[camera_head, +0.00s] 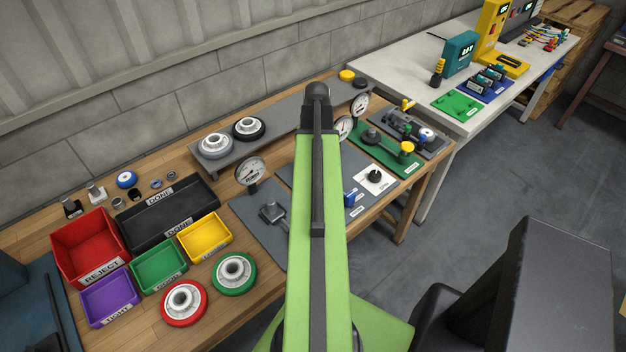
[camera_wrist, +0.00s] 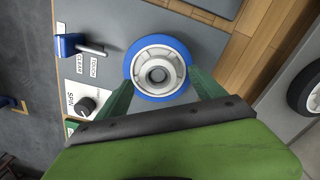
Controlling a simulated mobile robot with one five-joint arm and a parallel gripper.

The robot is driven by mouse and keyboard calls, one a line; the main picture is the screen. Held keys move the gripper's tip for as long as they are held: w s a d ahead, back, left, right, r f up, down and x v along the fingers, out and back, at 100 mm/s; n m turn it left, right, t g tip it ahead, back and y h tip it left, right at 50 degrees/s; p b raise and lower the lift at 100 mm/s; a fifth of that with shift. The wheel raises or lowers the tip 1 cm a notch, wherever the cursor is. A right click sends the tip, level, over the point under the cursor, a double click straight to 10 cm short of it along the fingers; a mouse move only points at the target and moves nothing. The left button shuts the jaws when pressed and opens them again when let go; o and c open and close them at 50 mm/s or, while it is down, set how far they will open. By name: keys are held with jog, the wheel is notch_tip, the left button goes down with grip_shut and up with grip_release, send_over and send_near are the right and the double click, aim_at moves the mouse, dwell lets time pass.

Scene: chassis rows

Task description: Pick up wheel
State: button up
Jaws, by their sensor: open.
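The nearest wheel is a blue-rimmed one with a pale grey hub, the blue wheel (camera_wrist: 132,62), in the wrist view. It lies on a grey panel. My gripper (camera_wrist: 162,82) is open, with one green finger on each lower side of this wheel. Whether the fingers touch the rim cannot be told. My arm hides this wheel and the gripper in the head view. Other wheels in the head view are a red wheel (camera_head: 167,309) and a green wheel (camera_head: 219,283) on the bench, and a grey wheel (camera_head: 215,147) and a black wheel (camera_head: 249,129) on the raised shelf.
A blue lever (camera_wrist: 70,45) and a black knob (camera_wrist: 84,106) stand left of the blue wheel. A red bin (camera_head: 88,248), a black tray (camera_head: 165,213) and small coloured bins fill the bench's left end. Dial gauges, one a gauge (camera_head: 250,171), stand along the shelf.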

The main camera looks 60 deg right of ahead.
notch_tip(320, 180, down, 2)
jog(key=shift+f+b, duration=0.1)
jog(key=shift+b, duration=0.25)
jog(key=shift+r, duration=0.25)
grip_shut()
